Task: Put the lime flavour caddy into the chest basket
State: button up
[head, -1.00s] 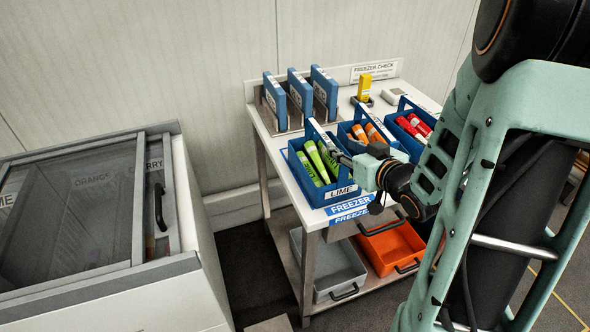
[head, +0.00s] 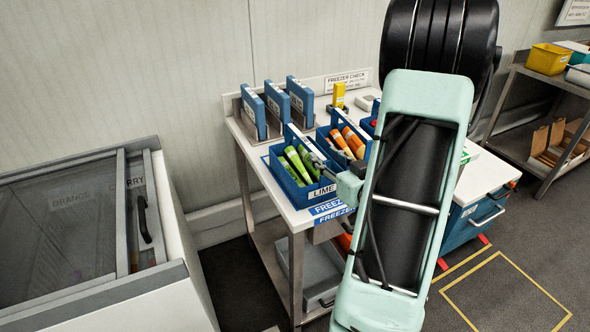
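The lime caddy (head: 293,190) is a blue open box with a sloping handle and green lolly packs. It is at the front left of the white-topped table, with a LIME label on its front. My gripper (head: 322,162) is at the right side of its handle, small and partly hidden by my arm. I cannot tell whether its fingers are closed on the handle. The chest (head: 182,255) is at the left, under a grey-framed glass top with a black handle (head: 144,219). ORANGE and partly hidden CHERRY labels show through the glass; no lime basket label shows.
A caddy with orange packs (head: 343,143) stands close right of the lime caddy; another is mostly hidden behind my arm. A yellow device (head: 338,95) stands at the back. Floor shows between chest and table.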

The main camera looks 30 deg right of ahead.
aim_at(309, 143)
jog(key=w, duration=0.3)
jog(key=w+f+p, duration=0.1)
jog(key=w, duration=0.6)
jog(key=shift+d+f, duration=0.25)
jog(key=shift+c, duration=0.7)
grip_shut()
jog(key=shift+r, duration=0.15)
